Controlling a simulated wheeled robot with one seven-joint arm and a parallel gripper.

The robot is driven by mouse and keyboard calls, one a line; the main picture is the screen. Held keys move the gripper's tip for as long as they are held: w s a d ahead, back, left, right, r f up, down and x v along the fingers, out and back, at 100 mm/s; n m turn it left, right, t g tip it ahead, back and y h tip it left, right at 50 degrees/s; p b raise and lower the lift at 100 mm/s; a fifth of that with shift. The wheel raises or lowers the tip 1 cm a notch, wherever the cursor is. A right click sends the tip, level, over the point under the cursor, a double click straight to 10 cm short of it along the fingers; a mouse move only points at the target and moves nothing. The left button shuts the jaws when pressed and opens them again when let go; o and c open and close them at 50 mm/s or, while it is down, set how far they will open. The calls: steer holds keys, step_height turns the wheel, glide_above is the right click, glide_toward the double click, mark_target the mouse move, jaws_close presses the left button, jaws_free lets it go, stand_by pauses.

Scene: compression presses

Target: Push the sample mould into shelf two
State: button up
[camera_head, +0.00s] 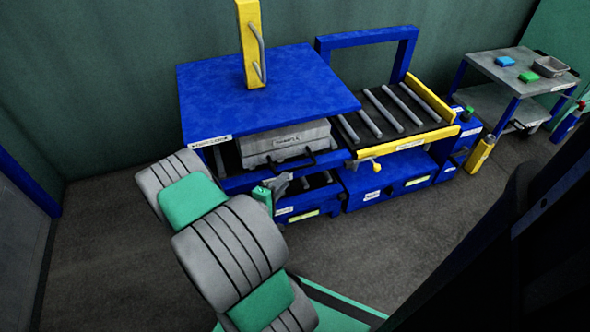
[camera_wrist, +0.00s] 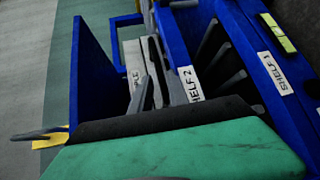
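The sample mould (camera_head: 287,134) is a grey block with a SAMPLE label and a dark handle on its front. It sits under the blue press top (camera_head: 230,90), its front face showing at the opening; it also shows in the wrist view (camera_wrist: 132,53). The SHELF 2 label (camera_wrist: 190,84) is on a blue edge beside the mould in the wrist view. My gripper (camera_head: 281,186) is just in front of and below the mould's front. Its grey finger shows near the dark handle in the wrist view (camera_wrist: 145,94). Contact and finger opening are unclear.
A SHELF 1 edge (camera_wrist: 277,72) lies beyond shelf two. A roller conveyor with a yellow rail (camera_head: 405,143) adjoins the press on the right. A yellow column (camera_head: 247,40) stands on top. A trolley (camera_head: 500,72) stands at the far right. The floor at left is clear.

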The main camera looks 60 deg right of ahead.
mark_target(295, 169)
steer(key=shift+n, duration=0.5)
steer(key=d, duration=0.2)
steer(key=d+f+b, duration=0.1)
steer(key=d, duration=0.2)
steer(key=d+b, duration=0.1)
steer(key=d, duration=0.1)
steer(key=shift+s+d+f, duration=0.15)
steer(key=shift+s, duration=0.2)
steer(key=shift+d, duration=0.35)
jaws_close()
steer(key=shift+a, duration=0.1)
